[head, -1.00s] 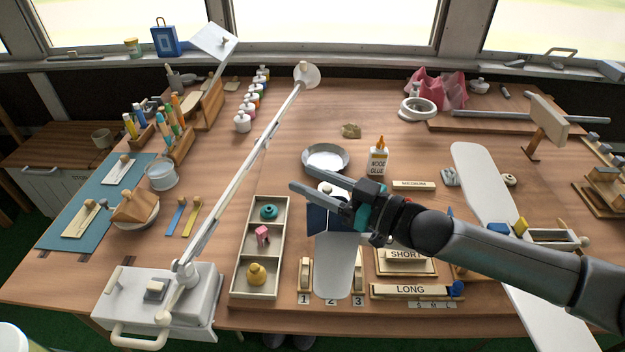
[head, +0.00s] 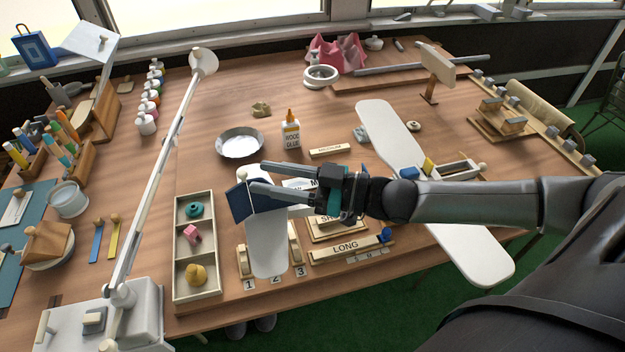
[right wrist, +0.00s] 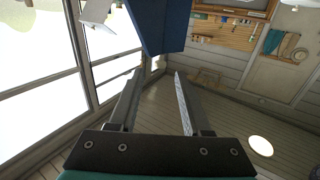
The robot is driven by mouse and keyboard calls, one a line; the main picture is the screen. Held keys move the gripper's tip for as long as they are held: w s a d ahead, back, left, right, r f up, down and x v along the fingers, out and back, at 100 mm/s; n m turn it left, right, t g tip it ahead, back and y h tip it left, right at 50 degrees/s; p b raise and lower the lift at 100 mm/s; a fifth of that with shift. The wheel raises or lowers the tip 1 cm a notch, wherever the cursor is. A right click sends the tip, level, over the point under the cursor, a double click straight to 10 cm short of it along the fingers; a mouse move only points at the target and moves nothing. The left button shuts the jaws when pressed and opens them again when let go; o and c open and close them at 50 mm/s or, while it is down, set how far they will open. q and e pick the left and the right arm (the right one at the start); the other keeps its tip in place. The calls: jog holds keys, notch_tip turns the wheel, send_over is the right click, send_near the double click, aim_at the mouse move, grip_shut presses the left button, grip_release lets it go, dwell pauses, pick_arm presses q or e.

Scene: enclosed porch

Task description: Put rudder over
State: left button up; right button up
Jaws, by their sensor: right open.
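The rudder looks like the dark blue panel (head: 238,202) at the far end of a white fin (head: 268,246), which stands in a wooden stand on the table. A small pale knob (head: 241,173) shows at its top. My right gripper (head: 256,177) reaches in from the right, its fingers open and apart, over or beside the panel's right part. In the right wrist view the blue panel (right wrist: 163,24) lies beyond the fingertips (right wrist: 158,73), with nothing held between them. I cannot tell whether a finger touches it. My left gripper is not in view.
A compartment tray (head: 208,244) stands left of the fin, and a lamp arm (head: 155,175) slants beyond it. A metal dish (head: 240,143) and glue bottle (head: 290,131) stand behind. The LONG block (head: 345,247) and a white wing (head: 390,130) are to the right.

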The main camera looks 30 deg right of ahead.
jog(key=p+v, duration=0.1)
jog(key=v, duration=0.6)
jog(key=shift+p, duration=0.35)
jog(key=shift+s, duration=0.1)
